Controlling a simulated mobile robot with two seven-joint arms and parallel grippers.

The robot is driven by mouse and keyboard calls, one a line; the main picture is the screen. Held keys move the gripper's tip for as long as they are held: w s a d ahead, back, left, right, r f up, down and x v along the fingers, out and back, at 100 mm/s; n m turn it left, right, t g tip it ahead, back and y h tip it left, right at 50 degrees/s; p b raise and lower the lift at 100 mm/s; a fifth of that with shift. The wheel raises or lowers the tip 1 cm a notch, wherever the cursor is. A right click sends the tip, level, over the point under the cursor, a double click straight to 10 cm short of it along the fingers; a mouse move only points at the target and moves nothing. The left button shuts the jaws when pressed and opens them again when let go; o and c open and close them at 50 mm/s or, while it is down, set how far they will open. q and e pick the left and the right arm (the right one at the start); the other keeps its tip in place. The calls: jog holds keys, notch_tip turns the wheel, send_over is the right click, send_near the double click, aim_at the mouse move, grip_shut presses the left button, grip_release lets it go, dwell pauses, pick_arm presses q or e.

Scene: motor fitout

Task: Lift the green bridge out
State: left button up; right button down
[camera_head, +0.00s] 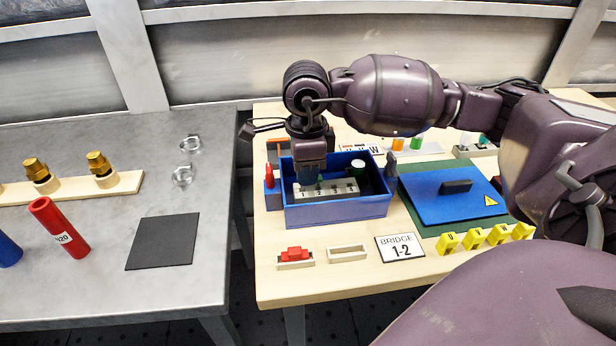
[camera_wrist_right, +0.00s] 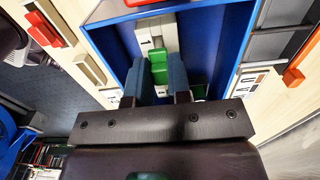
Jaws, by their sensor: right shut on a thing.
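The green bridge (camera_wrist_right: 160,66) shows in the right wrist view between the two blue fingers of my right gripper (camera_wrist_right: 157,84), which is shut on it. It is at the white numbered terminal strip (camera_wrist_right: 146,38); I cannot tell whether it is still seated. In the head view my right gripper (camera_head: 308,182) points down into the open blue box (camera_head: 340,210), over the left end of the terminal strip (camera_head: 335,188). The bridge is mostly hidden there by the gripper. My left gripper is not in view.
The box walls stand close around the gripper. The blue lid (camera_head: 440,205) lies to the right. In front are a red part in a holder (camera_head: 295,256), an empty holder (camera_head: 346,253), a "BRIDGE 1-2" card (camera_head: 400,247) and yellow pieces (camera_head: 474,239).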

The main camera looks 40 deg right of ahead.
notch_tip(320, 180, up, 18)
jog(key=p, duration=0.2)
jog(key=shift+f, duration=0.1)
